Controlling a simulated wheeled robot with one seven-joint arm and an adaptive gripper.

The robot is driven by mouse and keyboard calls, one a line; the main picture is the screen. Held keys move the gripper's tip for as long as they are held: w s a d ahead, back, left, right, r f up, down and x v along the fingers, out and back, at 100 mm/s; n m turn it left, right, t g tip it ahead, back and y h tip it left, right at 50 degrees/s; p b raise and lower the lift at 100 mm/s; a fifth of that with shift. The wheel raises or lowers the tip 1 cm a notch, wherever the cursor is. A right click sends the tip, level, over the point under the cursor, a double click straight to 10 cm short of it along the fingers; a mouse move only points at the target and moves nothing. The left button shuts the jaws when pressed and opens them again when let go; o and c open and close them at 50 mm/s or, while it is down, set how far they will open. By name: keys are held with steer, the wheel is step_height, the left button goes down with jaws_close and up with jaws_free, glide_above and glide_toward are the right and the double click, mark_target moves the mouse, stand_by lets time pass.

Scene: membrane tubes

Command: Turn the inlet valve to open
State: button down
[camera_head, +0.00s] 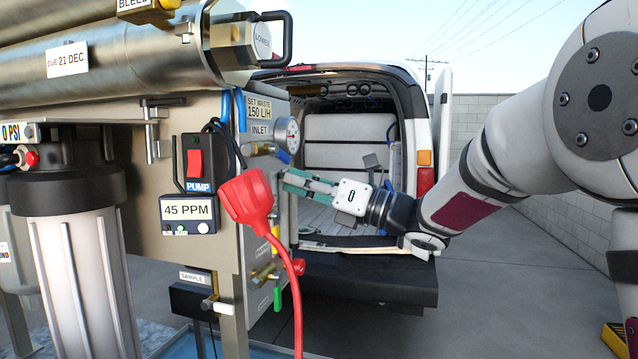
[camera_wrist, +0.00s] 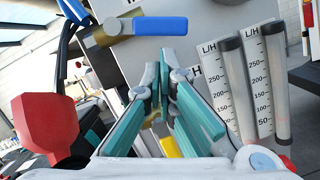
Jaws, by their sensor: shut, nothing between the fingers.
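The inlet valve shows in the wrist view as a brass body (camera_wrist: 104,34) with a blue lever (camera_wrist: 158,26), lying level across the top of the picture. My gripper (camera_head: 289,181) has teal-lined fingers and points left at the panel, below the lever. In the wrist view, my fingertips (camera_wrist: 165,76) are below the lever, apart from it. My gripper is shut and holds nothing.
A red plug (camera_head: 247,196) on a red cable hangs close left of my gripper; it also shows in the wrist view (camera_wrist: 45,122). A round gauge (camera_head: 292,134) sits above. Two flow tubes (camera_wrist: 238,85) stand at the right in the wrist view. An open van (camera_head: 350,180) stands behind.

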steer(key=shift+x, duration=0.85)
steer(key=shift+w, duration=0.1)
steer(key=n+b, duration=0.1)
steer(key=b, duration=0.2)
steer(key=w+n+b, duration=0.1)
steer(key=b, duration=0.2)
steer(key=w+n+g+b, duration=0.1)
steer(key=b, duration=0.1)
steer(key=shift+d+r+y+b, duration=0.3)
steer(key=shift+r+b, duration=0.05)
steer(key=shift+b, duration=0.05)
steer(key=n+b, duration=0.1)
steer(key=b, duration=0.3)
steer(key=shift+w+r+n+b, duration=0.15)
steer(key=shift+r+n+b, duration=0.05)
steer(key=shift+n+b, duration=0.2)
steer(key=shift+n+g+b, duration=0.3)
steer(key=shift+b, duration=0.6)
steer(key=shift+s+r+n+b, duration=0.2)
steer(key=shift+s+n+b, duration=0.1)
steer(key=shift+b, duration=0.3)
steer(key=shift+d, duration=0.1)
